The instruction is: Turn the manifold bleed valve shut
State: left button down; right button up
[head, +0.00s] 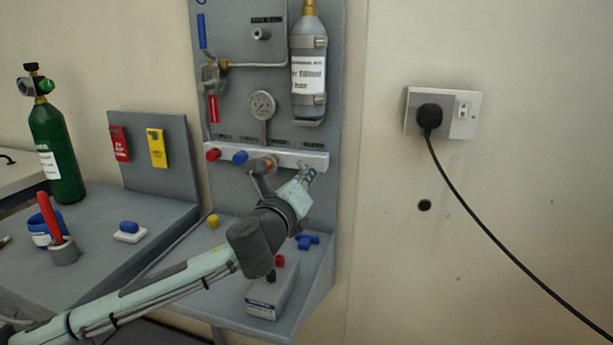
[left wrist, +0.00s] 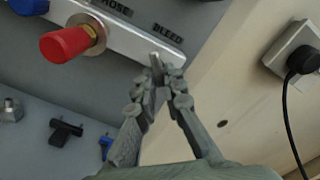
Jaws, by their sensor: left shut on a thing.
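The white manifold bar (head: 225,150) runs across the grey upright panel and also shows in the left wrist view (left wrist: 115,37). At its right end, under the label BLEED (left wrist: 167,33), is the small metal bleed valve lever (left wrist: 157,68). My left gripper (head: 306,174) reaches the right end of the bar. In the left wrist view its fingers (left wrist: 162,88) are closed on the lever, one on each side. The fingers hide the lower part of the lever and the valve body. My right gripper is not in view.
Left of the bleed valve, a red cap on a brass fitting (left wrist: 68,44) sticks out from the bar. A gauge (head: 262,105) and a grey cylinder (head: 309,65) are above. A box (head: 272,291) and blue fitting (head: 307,241) lie on the shelf below.

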pick_arm(q)
jog(key=m, duration=0.7)
jog(key=shift+w+a+f+m, duration=0.1)
jog(key=shift+a+f+m, duration=0.1)
jog(key=shift+a+m, duration=0.2)
dwell(0.4)
jog(key=c, duration=1.6)
grip_release()
jog(key=v, duration=1.2)
